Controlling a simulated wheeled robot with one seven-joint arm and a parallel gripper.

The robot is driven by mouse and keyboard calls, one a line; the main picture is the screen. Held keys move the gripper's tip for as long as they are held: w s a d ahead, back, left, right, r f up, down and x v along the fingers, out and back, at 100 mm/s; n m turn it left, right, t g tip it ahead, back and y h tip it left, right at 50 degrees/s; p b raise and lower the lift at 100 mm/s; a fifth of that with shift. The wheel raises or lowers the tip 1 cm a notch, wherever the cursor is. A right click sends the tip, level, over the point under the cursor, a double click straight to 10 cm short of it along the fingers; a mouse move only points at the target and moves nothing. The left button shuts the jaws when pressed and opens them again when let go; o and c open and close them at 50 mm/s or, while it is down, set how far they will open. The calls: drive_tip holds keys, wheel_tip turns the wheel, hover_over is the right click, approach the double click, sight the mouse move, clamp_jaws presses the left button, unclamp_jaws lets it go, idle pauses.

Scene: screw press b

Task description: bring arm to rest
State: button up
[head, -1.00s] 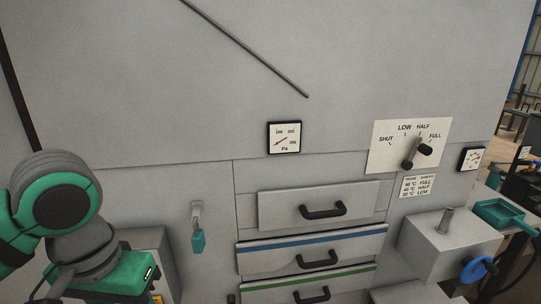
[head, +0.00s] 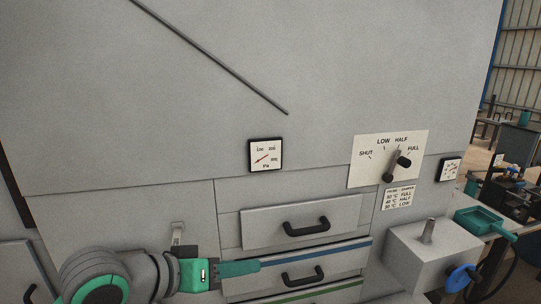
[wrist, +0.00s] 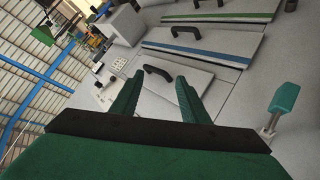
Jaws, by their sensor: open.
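My gripper (head: 240,268) is at the lower left of the head view, in front of the cabinet, with its fingers pointing right along the drawers. In the wrist view my gripper (wrist: 157,97) shows two green fingers spread apart with nothing between them. Beyond the fingers is the top drawer (wrist: 180,82) with its black handle. In the head view the fingers partly cover the left end of the blue-striped drawer (head: 335,262). I cannot tell whether they touch it.
A damper dial (head: 385,160), a gauge (head: 265,156) and a grey block with a blue handwheel (head: 460,278) stand right.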

drive_tip(key=w+d+n+t+h, duration=0.2)
drive_tip(key=w+d+t+h, duration=0.1)
drive_tip(key=w+d+t, duration=0.25)
wheel_tip(320, 180, down, 5)
drive_tip(key=n+t+y, duration=0.2)
drive_tip(key=n+t, duration=0.3)
drive_tip(key=s+d+f+n+y, duration=0.1)
drive_tip(key=s+f+n+y, duration=0.3)
drive_tip(key=f, duration=0.6)
drive_tip(key=s+d+f+n+y, duration=0.1)
drive_tip(key=s+f+y, duration=0.45)
drive_tip(key=f, duration=0.55)
drive_tip(key=s+f+m+g, duration=0.1)
drive_tip(key=s+f+m, duration=0.1)
drive_tip(key=s, duration=0.7)
drive_tip(key=s+f+m+g, duration=0.1)
drive_tip(key=s+f+m, duration=0.2)
drive_tip(key=s, duration=0.7)
drive_tip(key=s+f+m+g, duration=0.1)
drive_tip(key=s+f+m, duration=0.2)
drive_tip(key=s, duration=0.7)
drive_tip(key=shift+s+a+f+m, duration=0.15)
drive_tip(key=shift+s+a+m, duration=0.15)
drive_tip(key=shift+m, duration=0.4)
drive_tip(key=shift+g, duration=0.25)
drive_tip(key=shift+c, duration=1.1)
drive_tip(key=shift+w, duration=0.1)
